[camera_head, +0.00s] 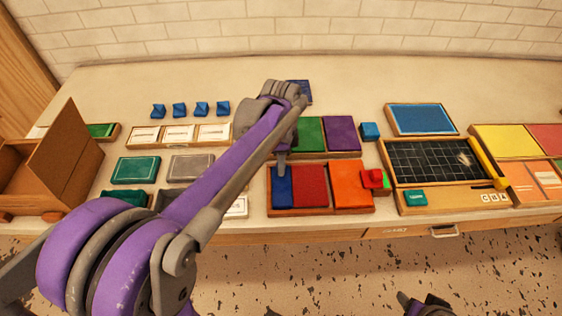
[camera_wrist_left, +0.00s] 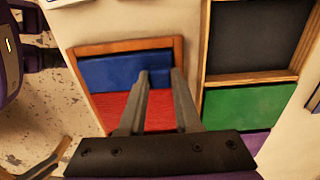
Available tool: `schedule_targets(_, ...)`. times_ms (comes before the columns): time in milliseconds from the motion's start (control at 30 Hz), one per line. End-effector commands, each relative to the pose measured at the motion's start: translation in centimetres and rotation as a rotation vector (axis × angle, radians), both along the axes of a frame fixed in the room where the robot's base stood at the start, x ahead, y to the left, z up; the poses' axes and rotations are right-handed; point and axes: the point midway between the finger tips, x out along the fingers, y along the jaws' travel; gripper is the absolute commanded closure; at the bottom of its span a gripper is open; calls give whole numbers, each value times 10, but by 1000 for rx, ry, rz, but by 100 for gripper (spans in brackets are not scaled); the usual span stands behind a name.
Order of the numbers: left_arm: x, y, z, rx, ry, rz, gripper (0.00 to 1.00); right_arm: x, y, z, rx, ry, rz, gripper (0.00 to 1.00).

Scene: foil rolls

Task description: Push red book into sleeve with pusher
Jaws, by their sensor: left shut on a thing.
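The red book (camera_head: 310,184) lies in a low wooden tray (camera_head: 320,213), beside a blue slab (camera_head: 282,190). Both also show in the left wrist view, the red book (camera_wrist_left: 112,107) nearer and the blue slab (camera_wrist_left: 108,70) beyond it. My left gripper (camera_head: 282,168) points down into this tray. Its fingertips (camera_wrist_left: 160,73) are at the blue slab and appear shut on it; the exact contact is partly hidden. I cannot tell which object is the sleeve or the pusher. Part of my right arm (camera_head: 425,304) shows at the bottom edge; its fingers are unclear.
Green (camera_head: 310,134) and purple (camera_head: 342,134) panels lie behind. A black gridded tray (camera_head: 430,162) is at right, an open wooden box (camera_head: 60,165) at left. The back counter is mostly clear.

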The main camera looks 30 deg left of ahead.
Motion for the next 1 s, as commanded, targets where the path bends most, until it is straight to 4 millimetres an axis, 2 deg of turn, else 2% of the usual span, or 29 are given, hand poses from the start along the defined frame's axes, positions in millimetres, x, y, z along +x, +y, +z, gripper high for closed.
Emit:
schedule_targets(833,1,0,0,1,-1,0,100,0,0,0,0,0,0,35)
schedule_targets(933,6,-9,0,-1,-1,-4,100,0,0,0,0,0,0,35)
schedule_targets(1000,14,-22,1,-1,-1,-7,100,0,0,1,0,0,0,35)
